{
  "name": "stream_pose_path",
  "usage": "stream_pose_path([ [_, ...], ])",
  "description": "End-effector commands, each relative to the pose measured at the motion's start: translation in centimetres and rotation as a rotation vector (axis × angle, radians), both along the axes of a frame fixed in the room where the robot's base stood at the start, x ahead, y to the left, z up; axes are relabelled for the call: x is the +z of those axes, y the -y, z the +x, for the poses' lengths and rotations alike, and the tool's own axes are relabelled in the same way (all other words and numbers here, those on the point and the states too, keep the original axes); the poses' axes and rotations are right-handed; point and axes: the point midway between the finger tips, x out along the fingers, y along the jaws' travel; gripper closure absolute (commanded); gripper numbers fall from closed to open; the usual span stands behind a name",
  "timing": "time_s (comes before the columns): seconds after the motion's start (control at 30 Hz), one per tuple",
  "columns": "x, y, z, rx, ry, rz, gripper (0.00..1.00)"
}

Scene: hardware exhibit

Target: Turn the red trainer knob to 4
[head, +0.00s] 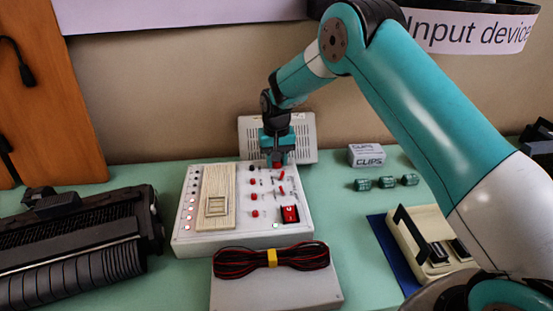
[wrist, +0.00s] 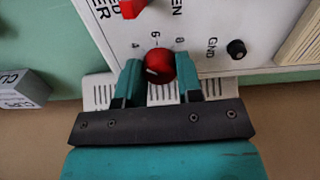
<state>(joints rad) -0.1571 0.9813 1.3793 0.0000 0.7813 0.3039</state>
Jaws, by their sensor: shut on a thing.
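The red trainer knob (wrist: 159,62) sits near the edge of the white trainer panel (wrist: 210,30), with the printed marks 4, 6 and 8 around it. My gripper (wrist: 160,72) has one teal finger on each side of the knob and is shut on it. A short pale line shows on the knob's face, but I cannot tell surely which number it points to. In the head view my gripper (head: 277,158) reaches down to the back of the trainer (head: 184,243), and the fingers mostly hide the knob.
Other red controls (head: 255,213) and a red switch (head: 290,214) share the panel with a breadboard (head: 215,185). A grey box (head: 308,130) stands behind. A CLIPS box (head: 366,155) is to the right. Coiled cables (head: 245,263) lie in front, a black printer-like device (head: 80,255) at left.

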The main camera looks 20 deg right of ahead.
Motion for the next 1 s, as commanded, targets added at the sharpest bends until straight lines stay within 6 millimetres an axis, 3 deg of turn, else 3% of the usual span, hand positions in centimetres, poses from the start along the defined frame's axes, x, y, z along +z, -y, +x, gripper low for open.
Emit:
stream_pose_path([
  [0.63,0.12,-0.01,0.07,-0.050,0.003,0.001,0.90],
  [0.67,0.12,-0.01,0.07,-0.050,0.003,0.001,0.62],
  [0.77,0.10,-0.01,0.06,-0.050,0.002,0.001,0.41],
  [1.0,0.05,-0.01,0.02,-0.050,0.001,0.000,0.41],
])
